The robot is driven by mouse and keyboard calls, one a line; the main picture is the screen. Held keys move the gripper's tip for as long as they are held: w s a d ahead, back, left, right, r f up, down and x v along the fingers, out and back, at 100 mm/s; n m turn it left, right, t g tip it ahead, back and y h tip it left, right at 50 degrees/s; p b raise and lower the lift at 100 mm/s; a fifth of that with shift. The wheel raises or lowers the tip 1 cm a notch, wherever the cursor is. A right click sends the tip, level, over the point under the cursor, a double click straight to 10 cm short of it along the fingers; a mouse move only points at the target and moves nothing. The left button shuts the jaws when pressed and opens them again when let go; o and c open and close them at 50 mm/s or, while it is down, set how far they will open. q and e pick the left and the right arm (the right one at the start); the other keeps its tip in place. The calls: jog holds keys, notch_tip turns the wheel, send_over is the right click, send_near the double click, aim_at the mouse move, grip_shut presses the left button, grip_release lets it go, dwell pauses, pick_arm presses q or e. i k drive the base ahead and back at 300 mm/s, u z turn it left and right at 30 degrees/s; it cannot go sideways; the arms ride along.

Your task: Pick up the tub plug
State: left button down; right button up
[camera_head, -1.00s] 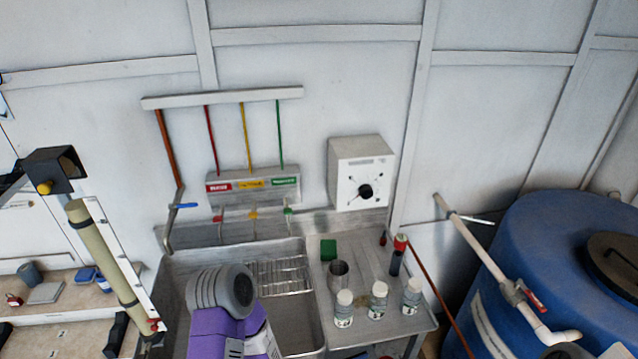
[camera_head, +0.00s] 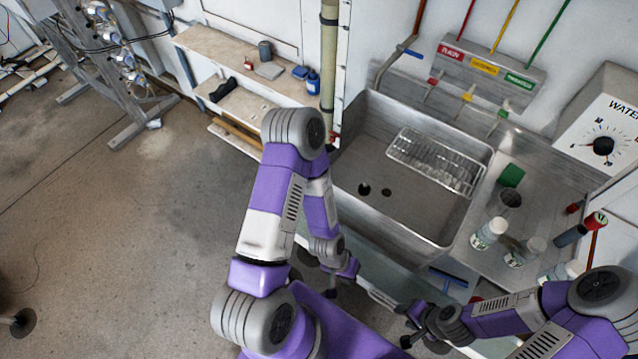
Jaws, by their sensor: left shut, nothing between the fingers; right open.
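Two small dark round spots lie on the floor of the steel sink (camera_head: 420,213), toward its left side. The left one, larger and blacker, looks like the tub plug (camera_head: 364,189); the other looks like the drain hole (camera_head: 386,192). At this size I cannot be sure which is which. My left gripper (camera_head: 345,284) is shut and empty, below the sink's front left corner in the picture and apart from the plug. My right gripper (camera_head: 408,324) is open and empty, in front of the sink at the lower right, also apart from the plug.
A wire rack (camera_head: 436,160) sits at the sink's back right. The drainboard holds a green block (camera_head: 511,175), a metal cup (camera_head: 508,200) and white-capped bottles (camera_head: 489,233). A vertical beige pipe (camera_head: 329,60) stands left of the sink. The basin's middle is open.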

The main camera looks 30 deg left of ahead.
aim_at(364, 189)
jog(key=u, duration=0.7)
jog(key=k, duration=0.35)
jog(key=u, duration=0.85)
jog(key=i, duration=0.8)
jog(key=u, duration=0.15)
